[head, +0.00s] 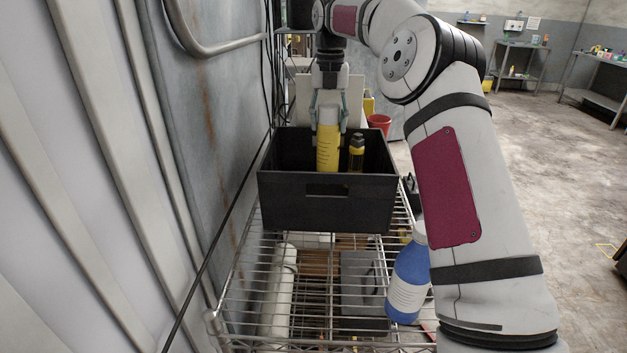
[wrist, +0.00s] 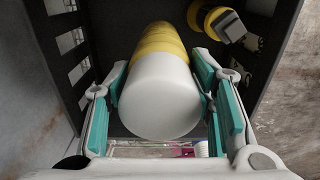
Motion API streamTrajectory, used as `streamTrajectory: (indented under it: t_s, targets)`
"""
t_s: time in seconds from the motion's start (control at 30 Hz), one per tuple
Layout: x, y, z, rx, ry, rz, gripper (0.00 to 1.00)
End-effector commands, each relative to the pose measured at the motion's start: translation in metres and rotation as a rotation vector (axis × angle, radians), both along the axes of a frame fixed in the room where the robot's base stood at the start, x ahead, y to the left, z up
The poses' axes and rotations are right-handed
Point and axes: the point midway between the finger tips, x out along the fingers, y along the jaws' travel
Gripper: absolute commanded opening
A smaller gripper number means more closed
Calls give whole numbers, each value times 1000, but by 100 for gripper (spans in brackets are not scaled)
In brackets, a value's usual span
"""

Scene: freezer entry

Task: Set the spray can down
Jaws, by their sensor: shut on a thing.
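The spray can (head: 328,148) is a yellow cylinder with a white top, upright in the head view. My gripper (head: 329,112) is shut on its upper part, with one finger on each side. The can's lower part is inside a black crate (head: 325,211) and hidden by the front wall, so I cannot tell whether it touches the crate floor. In the wrist view the can's white top (wrist: 160,105) faces the camera between the teal finger pads of my gripper (wrist: 163,100).
A smaller yellow and black bottle (head: 356,154) stands in the crate to the can's right. The crate sits on a wire rack (head: 250,285). A blue bottle (head: 408,280) with a white label stands in front of it. A ribbed wall is close on the left.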

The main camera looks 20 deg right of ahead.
Motion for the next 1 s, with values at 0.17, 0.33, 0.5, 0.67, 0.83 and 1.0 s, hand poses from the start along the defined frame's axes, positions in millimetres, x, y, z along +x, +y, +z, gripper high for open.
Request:
streamTrajectory:
  t_s: [0.17, 0.33, 0.5, 0.67, 0.83, 1.0]
  targets:
    - [-21, 18, -7, 0, 2, 1, 0]
    - [-41, 39, -23, 0, 3, 3, 0]
    - [-60, 59, -38, 0, 1, 0, 0]
    - [-67, 68, -47, 0, 0, -1, 0]
    - [-79, 80, -54, 0, 1, 2, 0]
    - [-89, 90, -68, 1, 0, 0, 0]
